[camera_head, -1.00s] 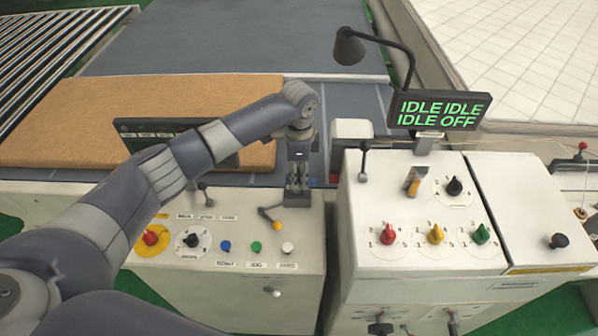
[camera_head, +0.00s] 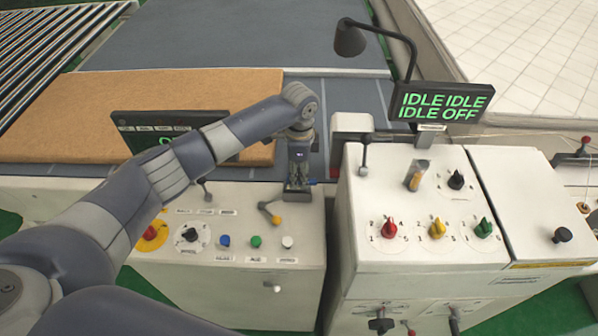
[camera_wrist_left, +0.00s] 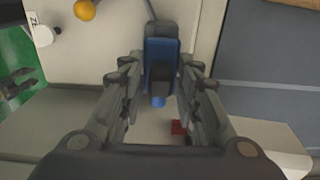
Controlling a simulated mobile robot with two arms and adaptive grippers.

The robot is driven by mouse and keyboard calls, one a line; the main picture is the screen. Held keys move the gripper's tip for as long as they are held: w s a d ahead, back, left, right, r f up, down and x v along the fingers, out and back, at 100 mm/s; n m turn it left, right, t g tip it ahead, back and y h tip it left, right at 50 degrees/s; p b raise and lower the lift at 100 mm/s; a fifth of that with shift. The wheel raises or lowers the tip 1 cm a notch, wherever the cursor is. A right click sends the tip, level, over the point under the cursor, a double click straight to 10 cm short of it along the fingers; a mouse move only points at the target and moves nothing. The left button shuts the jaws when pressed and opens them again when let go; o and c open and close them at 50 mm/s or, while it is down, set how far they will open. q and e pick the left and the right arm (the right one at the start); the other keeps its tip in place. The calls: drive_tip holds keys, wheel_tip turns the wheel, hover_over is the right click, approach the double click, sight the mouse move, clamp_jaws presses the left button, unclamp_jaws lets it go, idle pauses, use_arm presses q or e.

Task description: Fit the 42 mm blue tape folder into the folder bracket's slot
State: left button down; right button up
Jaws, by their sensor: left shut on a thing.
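My left gripper (camera_head: 298,187) points down at the right end of the left console's back edge. In the left wrist view its fingers (camera_wrist_left: 160,70) are closed in on both sides of the blue tape folder (camera_wrist_left: 158,101). A dark grey block covers the folder's middle, and blue shows above and below it. A dark grey part, apparently the folder bracket (camera_wrist_left: 161,29), lies at the far end of the blue. I cannot tell whether the folder is inside the slot or only against it.
A lever with an orange knob (camera_head: 276,218) stands close to the gripper on the left console (camera_head: 230,275). The right cabinet (camera_head: 350,220) rises beside it. A tan mattress panel (camera_head: 70,105) lies behind. A display (camera_head: 440,103) reads IDLE and OFF.

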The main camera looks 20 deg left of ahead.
use_arm(q)
drive_tip(key=shift+f+b, duration=0.3)
drive_tip(key=shift+f, duration=0.5)
drive_tip(key=c, duration=1.1)
unclamp_jaws()
drive_tip(key=shift+r, duration=0.1)
wheel_tip(320, 180, up, 12)
drive_tip(key=shift+f, duration=0.1)
drive_tip(key=shift+s, duration=0.1)
